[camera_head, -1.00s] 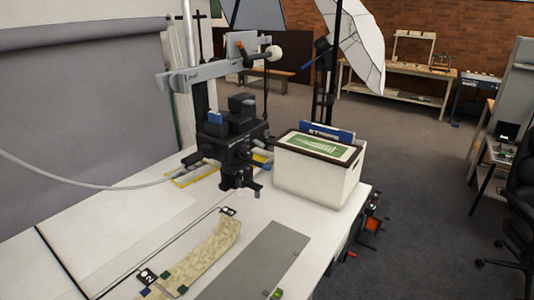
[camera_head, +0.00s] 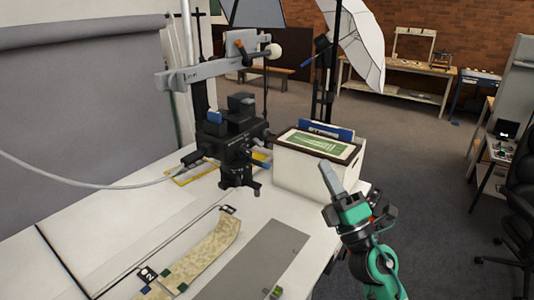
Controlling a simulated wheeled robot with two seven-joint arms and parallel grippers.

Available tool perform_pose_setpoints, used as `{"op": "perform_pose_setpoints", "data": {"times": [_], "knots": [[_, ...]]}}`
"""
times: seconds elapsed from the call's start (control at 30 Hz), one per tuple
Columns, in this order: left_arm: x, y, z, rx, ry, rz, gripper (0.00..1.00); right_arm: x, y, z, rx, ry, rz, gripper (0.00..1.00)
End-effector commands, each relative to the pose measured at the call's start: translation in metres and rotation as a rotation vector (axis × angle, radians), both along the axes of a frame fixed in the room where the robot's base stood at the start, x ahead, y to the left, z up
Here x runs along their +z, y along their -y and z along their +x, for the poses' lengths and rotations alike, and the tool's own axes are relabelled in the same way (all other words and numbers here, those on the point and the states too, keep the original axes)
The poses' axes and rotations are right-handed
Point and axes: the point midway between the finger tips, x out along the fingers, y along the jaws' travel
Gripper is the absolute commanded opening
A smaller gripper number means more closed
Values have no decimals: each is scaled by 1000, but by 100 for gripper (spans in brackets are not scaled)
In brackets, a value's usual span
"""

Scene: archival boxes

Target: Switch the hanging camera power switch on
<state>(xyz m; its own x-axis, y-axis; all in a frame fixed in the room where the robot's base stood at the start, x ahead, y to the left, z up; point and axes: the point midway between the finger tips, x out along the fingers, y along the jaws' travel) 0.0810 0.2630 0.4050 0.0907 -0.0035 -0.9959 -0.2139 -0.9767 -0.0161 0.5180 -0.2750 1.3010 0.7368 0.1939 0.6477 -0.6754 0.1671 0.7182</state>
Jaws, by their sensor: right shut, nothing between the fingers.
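The hanging camera (camera_head: 236,140) is a black body on a grey horizontal arm (camera_head: 215,70) above the white table. A grey cable runs into its left side. Its lens points down. I cannot make out its power switch at this size. My right gripper (camera_head: 328,168) is at the right, in front of the white box, with its fingers shut, empty and pointing up and left. It is well to the right of the camera and apart from it. My left gripper is not in view.
A white archival box (camera_head: 300,172) with a framed green picture on top stands between camera and gripper. A tan strip (camera_head: 205,250) and a grey plate (camera_head: 255,262) lie on the table (camera_head: 120,225). A white umbrella (camera_head: 358,45) stands behind.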

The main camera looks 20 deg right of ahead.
Motion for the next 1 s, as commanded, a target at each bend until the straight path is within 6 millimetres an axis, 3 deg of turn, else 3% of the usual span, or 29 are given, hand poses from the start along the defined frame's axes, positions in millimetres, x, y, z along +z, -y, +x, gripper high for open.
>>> {"op": "perform_pose_setpoints", "data": {"times": [0.1,0.3,0.6,0.8,1.0], "knots": [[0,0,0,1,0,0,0,14,-18,5,-2,66,-232,0],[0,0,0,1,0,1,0,16,-40,20,-23,114,-615,0],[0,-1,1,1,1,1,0,-5,-37,53,-71,56,-1109,0],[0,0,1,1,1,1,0,-14,-25,65,-93,-1,-1271,0],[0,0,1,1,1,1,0,-18,-21,67,-95,-20,-1310,0]]}}
